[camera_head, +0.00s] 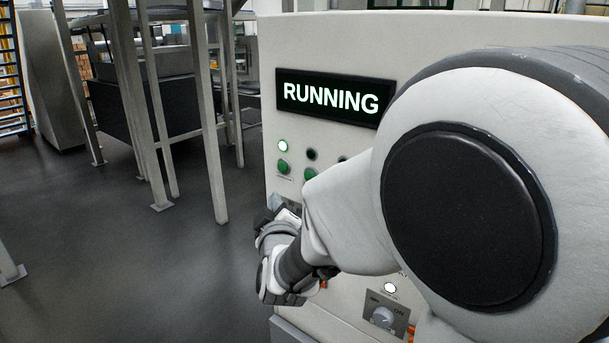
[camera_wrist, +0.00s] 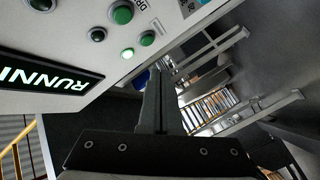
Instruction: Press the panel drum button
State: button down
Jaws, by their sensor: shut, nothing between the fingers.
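The machine's white panel (camera_head: 440,35) has two green buttons at its left side in the head view. The panel drum button (camera_wrist: 123,14) appears to be the green one beside the partly cut-off letters "DR" in the wrist view. It also shows in the head view (camera_head: 310,174), just above my arm, which hides its label. The indicator above it (camera_head: 312,154) is dark. My gripper (camera_wrist: 155,72) is shut and empty. In the wrist view its fingers lie to the right of and below the buttons, with no button under the tips.
The other green button (camera_head: 283,167) has a lit indicator (camera_head: 283,146) above it. A black display (camera_head: 335,97) reads "RUNNING". A rotary switch (camera_head: 383,317) sits low on the panel. Metal frame legs (camera_head: 210,115) stand to the left, with open floor (camera_head: 110,230) before them.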

aim_at(310, 176)
jog(key=shift+w+d+b, duration=0.4)
jog(key=shift+w+d, duration=0.5)
jog(key=shift+w, duration=0.25)
jog(key=shift+w+d+b, duration=0.35)
jog(key=shift+w+d, duration=0.55)
jog(key=shift+w, duration=0.25)
jog(key=shift+w+d+b, duration=0.4)
jog(key=shift+w+d, duration=0.5)
jog(key=shift+w, duration=0.25)
jog(key=shift+w+d+b, duration=0.25)
jog(key=shift+w+b, duration=0.1)
jog(key=shift+b, duration=0.05)
